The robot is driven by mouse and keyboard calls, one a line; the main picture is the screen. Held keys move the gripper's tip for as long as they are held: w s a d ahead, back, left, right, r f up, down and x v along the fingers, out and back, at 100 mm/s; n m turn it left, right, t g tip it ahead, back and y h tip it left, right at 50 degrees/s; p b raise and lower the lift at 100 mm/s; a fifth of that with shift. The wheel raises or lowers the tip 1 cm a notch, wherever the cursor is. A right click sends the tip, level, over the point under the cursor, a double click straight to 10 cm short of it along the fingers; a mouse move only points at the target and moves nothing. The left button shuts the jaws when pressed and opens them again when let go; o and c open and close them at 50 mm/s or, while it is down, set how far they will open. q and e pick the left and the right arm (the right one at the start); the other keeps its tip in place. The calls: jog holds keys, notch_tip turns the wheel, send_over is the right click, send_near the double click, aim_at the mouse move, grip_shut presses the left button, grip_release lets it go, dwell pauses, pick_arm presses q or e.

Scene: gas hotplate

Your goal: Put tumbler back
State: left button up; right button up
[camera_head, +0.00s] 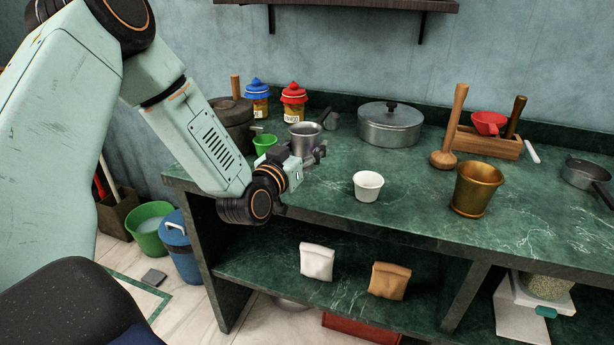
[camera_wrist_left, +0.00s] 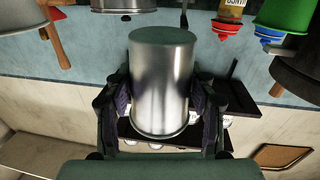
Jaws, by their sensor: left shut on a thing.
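A steel tumbler (camera_head: 305,137) is upright with its open rim up, over the left part of the green counter (camera_head: 330,222). My left gripper (camera_head: 308,157) is shut around its sides. In the left wrist view, which is upside down, the tumbler (camera_wrist_left: 161,82) fills the middle between the two dark fingers of my left gripper (camera_wrist_left: 160,108). Its flat underside shows there, so it looks lifted off the counter; the gap's height is unclear. My right gripper is not in view.
A small green cup (camera_head: 264,143), a dark pot (camera_head: 234,122) and blue-lidded (camera_head: 257,100) and red-lidded (camera_head: 293,102) jars stand close by. A lidded pot (camera_head: 390,124) is behind. A white cup (camera_head: 368,186) and brass tumbler (camera_head: 476,190) stand right. Counter between them is clear.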

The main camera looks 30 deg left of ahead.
pick_arm(q)
jog(key=shift+d+f, duration=0.5)
jog(key=f, duration=0.1)
jog(key=f+b, duration=0.1)
jog(key=f, duration=0.1)
jog(key=shift+s+a+f+b, duration=0.2)
jog(key=shift+a+b, duration=0.1)
jog(key=shift+a, duration=0.1)
jog(key=shift+w+f, duration=0.15)
jog(key=shift+w+d, duration=0.15)
jog(key=shift+d, duration=0.2)
jog(key=shift+s, duration=0.3)
jog(key=o, duration=0.8)
jog(key=shift+a, duration=0.25)
jog(key=o, duration=0.4)
jog(key=shift+w+d, duration=0.2)
jog(key=shift+s+a, duration=0.1)
jog(key=shift+s, duration=0.05)
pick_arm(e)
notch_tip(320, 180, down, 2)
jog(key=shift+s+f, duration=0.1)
